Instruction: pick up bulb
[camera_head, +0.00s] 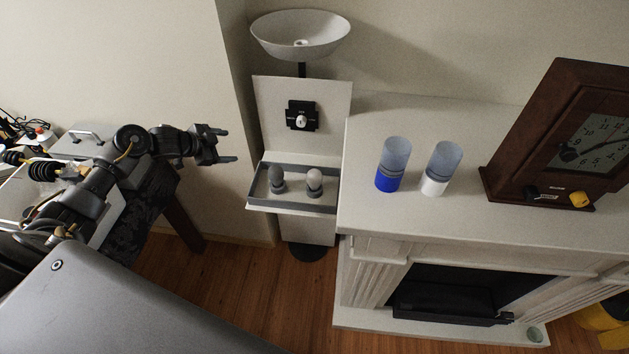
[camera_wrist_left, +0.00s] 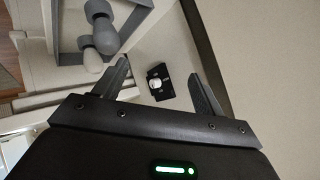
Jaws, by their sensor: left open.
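Two bulbs stand side by side in a grey-rimmed tray (camera_head: 291,206) on a stand: a dark grey bulb (camera_head: 277,179) on the left and a pale bulb (camera_head: 314,182) on the right. In the left wrist view, a grey bulb (camera_wrist_left: 103,30) and a paler bulb (camera_wrist_left: 92,60) show at the upper left. My left gripper (camera_head: 226,145) is open and empty. It is left of the tray and apart from both bulbs; its fingers also show in the left wrist view (camera_wrist_left: 160,85). My right gripper is not in view.
A blue-based cylinder (camera_head: 392,165) and a white-based cylinder (camera_head: 440,169) stand on the mantel, beside a brown clock (camera_head: 560,145). A dark-covered table (camera_head: 150,195) is at left.

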